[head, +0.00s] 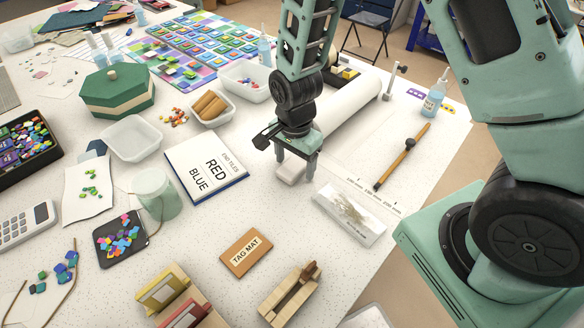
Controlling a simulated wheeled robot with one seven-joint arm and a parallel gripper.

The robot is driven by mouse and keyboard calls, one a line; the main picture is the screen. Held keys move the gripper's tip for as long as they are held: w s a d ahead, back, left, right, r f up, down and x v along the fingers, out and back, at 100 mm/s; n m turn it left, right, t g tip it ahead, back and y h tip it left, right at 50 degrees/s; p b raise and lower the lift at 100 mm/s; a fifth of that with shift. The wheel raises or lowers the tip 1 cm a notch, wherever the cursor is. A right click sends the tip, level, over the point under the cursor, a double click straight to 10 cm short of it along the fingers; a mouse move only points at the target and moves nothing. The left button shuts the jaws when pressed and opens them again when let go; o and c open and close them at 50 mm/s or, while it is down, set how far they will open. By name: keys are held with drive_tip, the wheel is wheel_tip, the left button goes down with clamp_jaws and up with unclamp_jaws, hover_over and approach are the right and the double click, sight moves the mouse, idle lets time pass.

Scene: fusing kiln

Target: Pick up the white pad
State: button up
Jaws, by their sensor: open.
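A small white pad (291,171) lies on the speckled white table (218,221), right of the book with the "RED BLUE" cover. My gripper (297,163) points down over the pad, its fingers open. The fingertips are at about the pad's height, near its upper and right sides. Part of the pad's far side is hidden by the gripper, and I cannot tell whether the fingers touch it.
The book (205,166) is close on the left. A clear box (349,213) with pale strands is at lower right. A white roll (350,103) lies behind my gripper.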

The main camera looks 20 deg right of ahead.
sight(296, 165)
drive_tip(key=c, duration=1.1)
drive_tip(key=shift+o, duration=0.2)
wheel_tip(296, 165, up, 10)
drive_tip(key=b, duration=0.1)
drive_tip(key=shift+o, duration=0.4)
drive_tip(key=shift+d+r+p, duration=0.1)
drive_tip(key=shift+r+p, duration=0.05)
drive_tip(key=shift+p, duration=0.2)
